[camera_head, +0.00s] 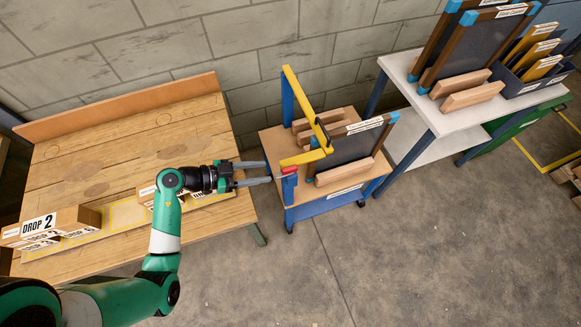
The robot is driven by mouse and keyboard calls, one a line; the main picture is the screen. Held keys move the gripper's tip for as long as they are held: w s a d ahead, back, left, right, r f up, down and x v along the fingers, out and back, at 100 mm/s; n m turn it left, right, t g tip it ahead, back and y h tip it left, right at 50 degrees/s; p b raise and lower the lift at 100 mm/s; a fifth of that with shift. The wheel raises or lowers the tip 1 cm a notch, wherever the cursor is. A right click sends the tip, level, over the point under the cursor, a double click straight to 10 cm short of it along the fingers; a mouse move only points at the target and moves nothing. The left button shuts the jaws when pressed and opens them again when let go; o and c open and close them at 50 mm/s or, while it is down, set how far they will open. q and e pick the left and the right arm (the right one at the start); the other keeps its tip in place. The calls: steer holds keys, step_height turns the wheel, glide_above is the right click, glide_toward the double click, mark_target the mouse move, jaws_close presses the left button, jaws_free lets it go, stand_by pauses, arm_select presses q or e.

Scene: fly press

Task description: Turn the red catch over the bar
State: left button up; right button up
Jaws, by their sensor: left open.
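The red catch (289,169) sits on top of a short blue post at the near left corner of a wood-topped blue cart (333,204). A yellow bar (305,157) lies just above and beside the catch. Another yellow length (304,97) slopes up to the far blue post. I cannot tell whether the catch lies over the bar. My left gripper (269,172) is open and empty, its two fingers pointing right at the catch, with a small gap between. My right gripper is not in view.
A framed dark panel (355,147) stands in wooden blocks on the cart, close behind the bar. A wooden workbench (110,150) with labelled boxes (70,220) is at left. A white table (440,118) with more panels stands at right. The floor in front is clear.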

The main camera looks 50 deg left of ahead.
mark_target(288, 168)
arm_select(q)
steer(key=b+x, duration=0.3)
steer(key=x, duration=0.6)
steer(key=shift+s, duration=0.1)
steer(key=shift+w+d+f, duration=0.15)
steer(key=shift+w+d, duration=0.1)
steer(key=shift+w, duration=0.25)
jaws_close()
